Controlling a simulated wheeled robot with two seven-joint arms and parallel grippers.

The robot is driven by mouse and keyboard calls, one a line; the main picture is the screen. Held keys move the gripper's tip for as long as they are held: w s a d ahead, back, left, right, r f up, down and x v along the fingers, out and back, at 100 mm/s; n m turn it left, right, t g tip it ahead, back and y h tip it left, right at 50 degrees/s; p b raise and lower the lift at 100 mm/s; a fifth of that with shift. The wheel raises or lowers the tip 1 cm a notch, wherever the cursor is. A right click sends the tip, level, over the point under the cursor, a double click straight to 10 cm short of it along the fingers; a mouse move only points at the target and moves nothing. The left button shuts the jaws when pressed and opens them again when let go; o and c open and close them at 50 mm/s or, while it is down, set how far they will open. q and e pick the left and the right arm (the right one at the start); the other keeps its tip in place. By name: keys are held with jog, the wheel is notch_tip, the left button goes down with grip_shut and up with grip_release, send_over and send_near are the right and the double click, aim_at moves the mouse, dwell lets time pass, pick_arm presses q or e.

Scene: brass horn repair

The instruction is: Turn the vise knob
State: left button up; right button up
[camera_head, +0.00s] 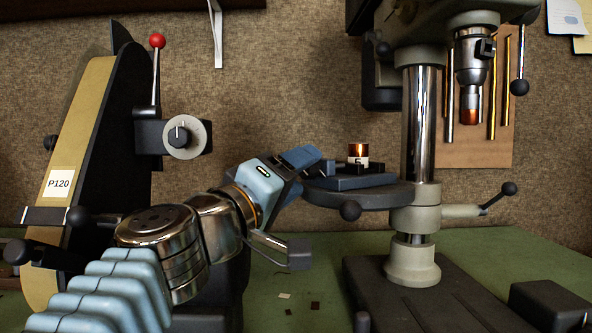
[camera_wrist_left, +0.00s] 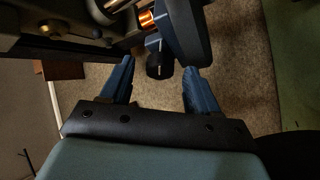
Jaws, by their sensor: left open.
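The vise (camera_head: 350,182) is a low blue-grey block on the round drill-press table (camera_head: 375,197). It bears a copper piece (camera_head: 358,151) with a white band, which also shows in the left wrist view (camera_wrist_left: 147,19). My left gripper (camera_head: 308,160) is at the left end of the vise, with its blue fingers apart. In the left wrist view, the black vise knob (camera_wrist_left: 159,66) appears in the gap between the open fingertips (camera_wrist_left: 159,67). Contact with the knob cannot be told. In the head view the fingers seem to hide the knob. My right gripper is not in view.
A belt sander (camera_head: 84,130) marked P120 stands at the left. The drill-press column (camera_head: 421,120) and chuck (camera_head: 473,62) rise right of the vise. Green bench top (camera_head: 480,250) is clear behind the press base.

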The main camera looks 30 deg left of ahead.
pick_arm(q)
jog(key=shift+w, duration=0.1)
jog(key=c, duration=1)
jog(key=shift+c, duration=0.2)
jog(key=shift+n, duration=0.3)
jog(key=n+g+h, duration=0.1)
jog(key=n+g, duration=0.1)
jog(key=n, duration=0.4)
jog(key=r+n+g, duration=0.1)
jog(key=n+g, duration=0.2)
jog(key=n, duration=0.2)
jog(key=n+g+h, duration=0.1)
jog(key=n+g, duration=0.2)
jog(key=n, duration=0.3)
jog(key=shift+w+a+r+n+h, duration=0.15)
jog(key=shift+a+r+n+h, duration=0.15)
jog(key=shift+a+r, duration=0.1)
